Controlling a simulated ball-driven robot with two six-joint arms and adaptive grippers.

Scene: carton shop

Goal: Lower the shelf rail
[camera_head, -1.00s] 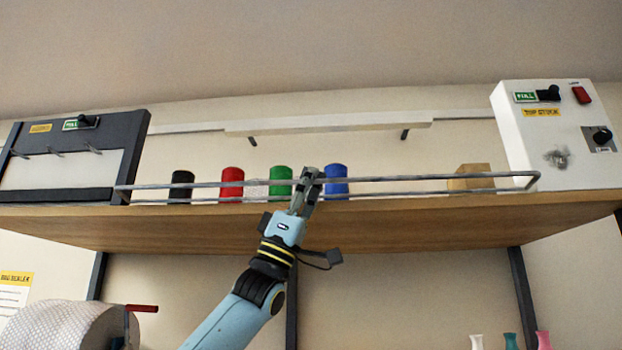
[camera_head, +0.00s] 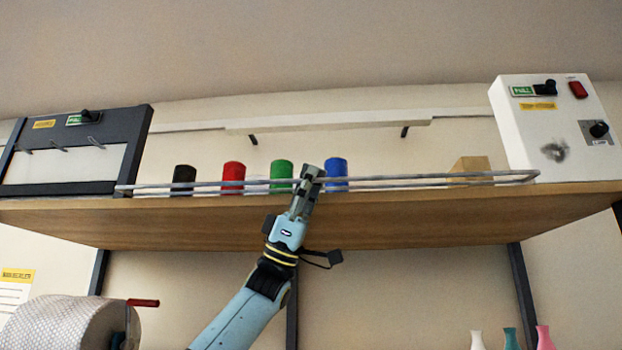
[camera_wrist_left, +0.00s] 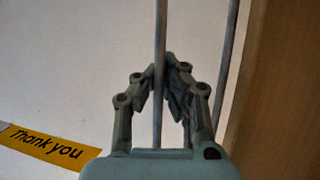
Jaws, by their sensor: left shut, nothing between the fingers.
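The shelf rail (camera_head: 420,179) is a thin grey metal bar loop along the front edge of the wooden shelf (camera_head: 400,220). Its two long bars lie close together, just above the shelf edge. My left gripper (camera_head: 311,172) comes up from below at mid-rail, its fingers shut at the bars in front of the green and blue cylinders. In the left wrist view, one rail bar (camera_wrist_left: 160,60) runs across the closed fingers (camera_wrist_left: 172,62), and a second bar (camera_wrist_left: 228,70) passes to their right. I cannot tell whether the fingers touch the bar. My right gripper is out of view.
Black (camera_head: 183,178), red (camera_head: 233,175), green (camera_head: 281,174) and blue (camera_head: 336,171) cylinders stand behind the rail, with a wooden block (camera_head: 471,165) farther right. A white control box (camera_head: 550,130) and a dark panel (camera_head: 75,150) flank them. A bubble-wrap roll (camera_head: 70,325) sits lower left.

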